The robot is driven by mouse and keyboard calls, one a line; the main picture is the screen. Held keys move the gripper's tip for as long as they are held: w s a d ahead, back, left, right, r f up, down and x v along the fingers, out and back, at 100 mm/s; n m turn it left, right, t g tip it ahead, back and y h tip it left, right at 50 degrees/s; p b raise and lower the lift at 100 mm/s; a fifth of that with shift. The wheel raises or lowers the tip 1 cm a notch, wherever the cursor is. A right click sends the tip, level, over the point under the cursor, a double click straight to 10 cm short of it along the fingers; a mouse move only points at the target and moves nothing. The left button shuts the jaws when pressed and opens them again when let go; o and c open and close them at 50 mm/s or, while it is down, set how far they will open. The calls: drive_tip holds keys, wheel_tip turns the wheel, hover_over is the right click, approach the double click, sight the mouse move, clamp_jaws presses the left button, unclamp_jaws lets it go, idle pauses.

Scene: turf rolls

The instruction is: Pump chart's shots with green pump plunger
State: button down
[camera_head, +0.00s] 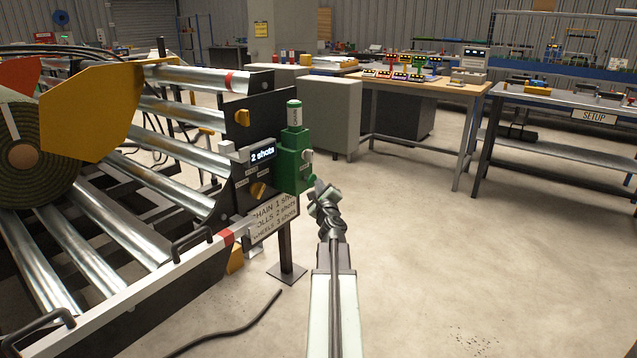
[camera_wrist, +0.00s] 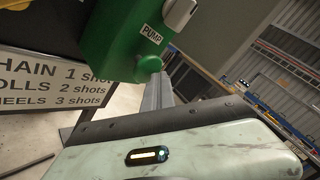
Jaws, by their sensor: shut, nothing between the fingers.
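The green pump (camera_head: 291,168) is fixed to the black end plate of the roller frame. Its round green plunger (camera_head: 312,179) sticks out at the lower right; in the wrist view the plunger (camera_wrist: 149,64) is below the PUMP label. A small display (camera_head: 262,153) beside the pump reads "2 shots". The white chart (camera_head: 274,218) below lists chain 1 shot, rolls 2 shots, wheels 3 shots; it also shows in the wrist view (camera_wrist: 50,85). My gripper (camera_head: 319,190) is shut and empty, its tip at the plunger. I cannot tell whether they touch.
A yellow selector knob (camera_head: 258,190) sits under the display. The roller frame with a turf roll (camera_head: 28,150) fills the left. A grey cabinet (camera_head: 331,115) and workbenches stand behind. A dark cable (camera_head: 235,330) lies on the floor; the floor to the right is clear.

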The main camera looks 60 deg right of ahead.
drive_tip(key=shift+w, duration=0.6)
idle(0.3)
drive_tip(key=shift+s, duration=1.75)
drive_tip(key=shift+s, duration=0.1)
drive_tip(key=s, duration=0.4)
drive_tip(key=shift+s, duration=0.4)
